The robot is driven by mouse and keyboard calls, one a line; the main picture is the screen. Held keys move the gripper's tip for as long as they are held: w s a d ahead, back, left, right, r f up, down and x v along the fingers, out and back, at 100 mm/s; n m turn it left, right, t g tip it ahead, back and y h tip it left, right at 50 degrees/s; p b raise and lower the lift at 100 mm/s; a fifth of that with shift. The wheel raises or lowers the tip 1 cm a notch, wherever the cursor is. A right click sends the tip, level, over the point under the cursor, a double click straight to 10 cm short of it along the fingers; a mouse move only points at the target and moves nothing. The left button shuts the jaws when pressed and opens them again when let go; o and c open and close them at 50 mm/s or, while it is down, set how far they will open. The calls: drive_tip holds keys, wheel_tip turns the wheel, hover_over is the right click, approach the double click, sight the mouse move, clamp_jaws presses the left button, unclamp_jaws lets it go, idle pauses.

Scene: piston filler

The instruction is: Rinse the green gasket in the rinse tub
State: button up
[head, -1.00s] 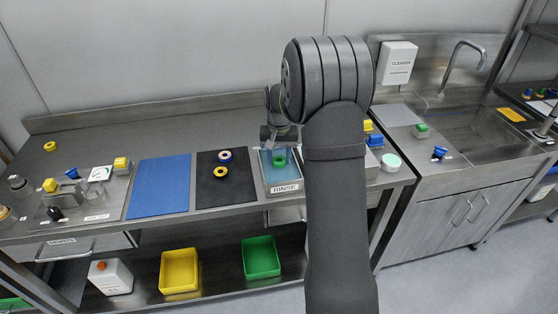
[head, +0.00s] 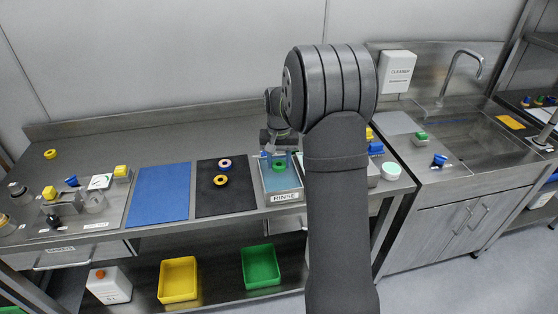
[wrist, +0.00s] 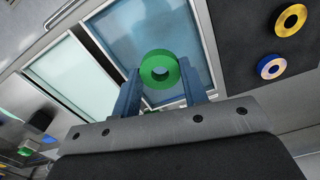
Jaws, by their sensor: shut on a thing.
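The green gasket (wrist: 160,70) is a thick ring held between the two blue fingers of my gripper (wrist: 160,88) in the wrist view. In the head view the gasket (head: 279,165) shows over the rinse tub (head: 284,197), which has a RINSE label on its front. My gripper (head: 279,154) points down over the tub there. The wrist view shows the tub's blue inside (wrist: 130,30) behind the gasket. I cannot tell whether the gasket touches the water.
A black mat (head: 237,200) left of the tub holds a yellow ring (head: 221,180) and a pink-and-blue ring (head: 225,164). A blue mat (head: 160,193) lies further left. Yellow and blue parts (head: 375,148) and a round pale-green-topped container (head: 391,171) stand right of the tub.

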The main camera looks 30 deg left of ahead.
idle(0.4)
drive_tip(key=shift+r, duration=2)
